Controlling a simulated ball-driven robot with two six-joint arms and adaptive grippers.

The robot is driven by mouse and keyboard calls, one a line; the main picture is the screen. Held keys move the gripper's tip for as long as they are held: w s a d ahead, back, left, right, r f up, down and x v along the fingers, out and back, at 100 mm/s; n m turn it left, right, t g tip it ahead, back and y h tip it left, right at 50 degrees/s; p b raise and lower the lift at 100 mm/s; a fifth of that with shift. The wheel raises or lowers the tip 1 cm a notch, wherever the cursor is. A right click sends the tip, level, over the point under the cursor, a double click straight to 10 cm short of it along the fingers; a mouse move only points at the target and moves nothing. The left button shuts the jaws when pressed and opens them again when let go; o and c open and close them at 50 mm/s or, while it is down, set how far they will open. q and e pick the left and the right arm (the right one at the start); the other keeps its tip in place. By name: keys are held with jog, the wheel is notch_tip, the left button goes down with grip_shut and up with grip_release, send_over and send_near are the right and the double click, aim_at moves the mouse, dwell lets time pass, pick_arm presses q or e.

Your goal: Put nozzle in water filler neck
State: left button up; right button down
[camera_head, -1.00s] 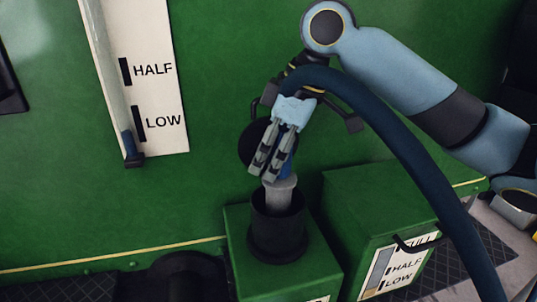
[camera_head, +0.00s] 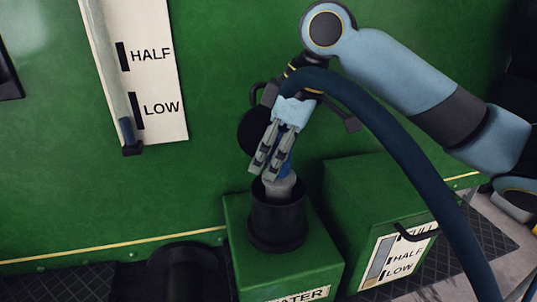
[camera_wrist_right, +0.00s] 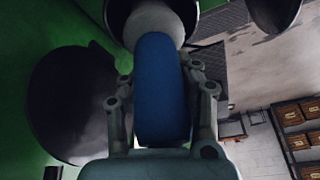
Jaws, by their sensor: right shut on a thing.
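My right gripper (camera_head: 269,167) is shut on the blue grip of the nozzle (camera_head: 280,186). The nozzle's grey end points down and its lower part is inside the dark water filler neck (camera_head: 277,222), hidden by the rim. The neck stands on a green box labelled WATER. In the right wrist view the blue nozzle grip (camera_wrist_right: 163,95) lies between the fingers, with the grey end beyond it at the neck's mouth. A dark blue hose (camera_head: 400,150) arches from the gripper down to the right. My left gripper is not in view.
A second green box (camera_head: 370,185) with a FULL, HALF, LOW gauge and a black handle stands to the right. A round black lid (camera_head: 252,130) is behind the gripper. A gauge (camera_head: 150,80) is on the green wall at left, its blue level near LOW.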

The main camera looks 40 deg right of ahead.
jog(key=c, duration=0.9)
grip_release()
jog(key=shift+r, duration=0.15)
jog(key=shift+v, duration=5.9)
